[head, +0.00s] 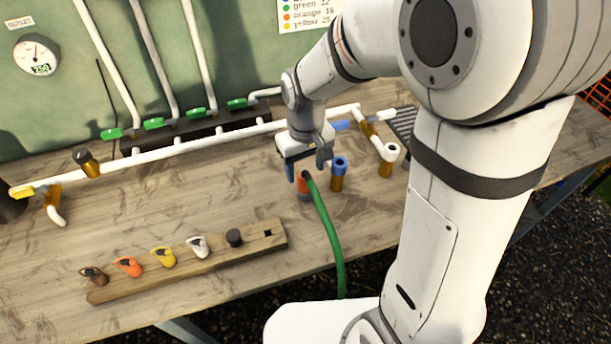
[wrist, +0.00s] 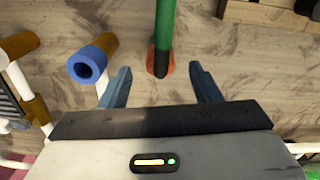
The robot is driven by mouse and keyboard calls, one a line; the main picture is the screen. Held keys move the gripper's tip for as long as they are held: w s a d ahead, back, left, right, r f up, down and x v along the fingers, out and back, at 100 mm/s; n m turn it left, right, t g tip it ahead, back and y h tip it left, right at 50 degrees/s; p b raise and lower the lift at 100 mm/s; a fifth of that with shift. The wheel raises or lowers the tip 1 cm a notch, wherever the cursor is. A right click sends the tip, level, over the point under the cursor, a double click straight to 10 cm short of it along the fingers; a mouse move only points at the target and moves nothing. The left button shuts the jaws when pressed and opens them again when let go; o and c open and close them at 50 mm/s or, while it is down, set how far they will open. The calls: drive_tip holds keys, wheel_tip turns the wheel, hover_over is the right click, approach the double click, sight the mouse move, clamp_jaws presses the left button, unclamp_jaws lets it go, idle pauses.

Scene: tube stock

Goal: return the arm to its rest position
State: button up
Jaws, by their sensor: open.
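My gripper (head: 306,170) is at the end of my white arm, over the middle of the wooden workbench. In the wrist view its two blue-grey fingers (wrist: 164,88) are spread apart. A green hose (head: 326,232) with a dark end and an orange fitting (head: 303,188) stands right below and between the fingers. The hose also shows in the wrist view (wrist: 165,25), with the orange fitting (wrist: 152,66) at its end. The fingers show gaps to the hose on both sides. I cannot tell how far above the fitting the fingertips are.
A blue-collared brass stub (head: 339,172) stands close to the right of my gripper, and a white-topped one (head: 388,160) further right. A white pipe (head: 200,143) with several green-handled valves runs behind. A wooden rack (head: 190,262) with coloured caps lies front left. The bench (head: 150,215) between is clear.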

drive_tip(key=shift+r, duration=1.3)
drive_tip(key=s+d+r+m+t, duration=0.1)
drive_tip(key=s+d+r+m, duration=0.1)
drive_tip(key=s+d, duration=0.4)
drive_tip(key=s+d+r+m+t, duration=0.1)
drive_tip(key=s+d+r+m, duration=0.2)
drive_tip(key=s+d+r, duration=0.2)
drive_tip(key=shift+s+d+r+t, duration=0.3)
drive_tip(key=shift+s+d+t, duration=0.1)
drive_tip(key=shift+s+d, duration=0.3)
